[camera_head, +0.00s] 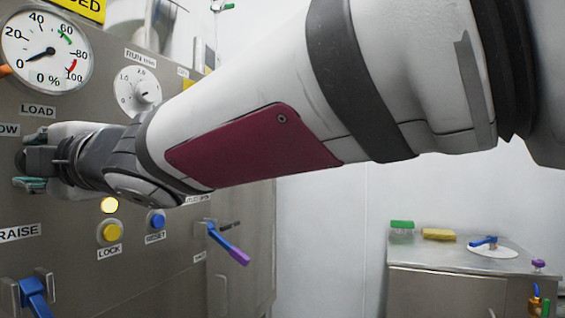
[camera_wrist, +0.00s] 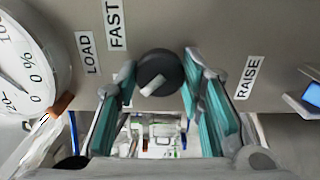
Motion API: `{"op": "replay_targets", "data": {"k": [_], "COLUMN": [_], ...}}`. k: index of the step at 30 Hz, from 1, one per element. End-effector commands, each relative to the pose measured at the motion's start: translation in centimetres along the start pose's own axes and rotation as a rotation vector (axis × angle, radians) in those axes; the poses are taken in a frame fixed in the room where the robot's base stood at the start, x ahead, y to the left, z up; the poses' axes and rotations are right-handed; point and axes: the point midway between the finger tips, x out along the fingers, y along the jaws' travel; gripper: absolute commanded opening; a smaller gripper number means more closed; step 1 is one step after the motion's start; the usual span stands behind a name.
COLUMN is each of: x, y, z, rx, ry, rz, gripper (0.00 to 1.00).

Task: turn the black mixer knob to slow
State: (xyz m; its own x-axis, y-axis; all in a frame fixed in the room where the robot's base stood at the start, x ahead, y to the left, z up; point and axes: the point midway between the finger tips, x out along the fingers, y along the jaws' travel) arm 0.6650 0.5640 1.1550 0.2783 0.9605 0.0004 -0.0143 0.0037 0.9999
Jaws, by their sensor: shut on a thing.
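The black mixer knob (camera_wrist: 160,66) sits on the grey panel between the teal fingers of my gripper (camera_wrist: 158,78) in the wrist view. A pale pointer bar on its face slants to the lower left there. My gripper is shut on the knob. In the head view my gripper (camera_head: 28,166) reaches the panel at the far left, and its fingers cover much of the knob. A partly cut-off label ending in "OW" (camera_head: 8,130) lies just above left of the gripper. The FAST label (camera_wrist: 115,24) shows above left of the knob in the wrist view.
The percent gauge (camera_head: 45,52) is above the gripper. A small numbered dial (camera_head: 143,92), yellow LOCK button (camera_head: 109,233), blue RESET button (camera_head: 156,221) and purple-ended lever (camera_head: 229,246) surround my arm. A blue handle (camera_head: 35,297) is lower left. A metal cabinet (camera_head: 445,292) stands right.

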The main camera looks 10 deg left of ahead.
Motion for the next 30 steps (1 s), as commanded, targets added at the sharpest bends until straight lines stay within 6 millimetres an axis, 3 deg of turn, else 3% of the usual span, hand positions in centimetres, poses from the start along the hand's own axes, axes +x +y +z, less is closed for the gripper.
{"op": "replay_targets", "data": {"k": [7, 8, 10, 11, 23, 30], "x": [0.0, 0.0, 0.0, 0.0, -0.6, -4.4], "y": [-0.1, -0.1, -0.1, -0.1, 0.0, 0.1], "z": [-0.1, -0.1, -0.1, -0.1, 0.0, 0.0], "rx": [-0.002, -0.002, -0.002, -0.002, -0.002, -0.004], "ry": [0.002, 0.002, 0.002, 0.002, 0.000, -0.003], "rz": [-0.001, -0.001, -0.001, -0.001, 0.000, 0.001], "gripper": [0.08, 0.38, 0.54, 0.56, 0.56, 0.56]}}
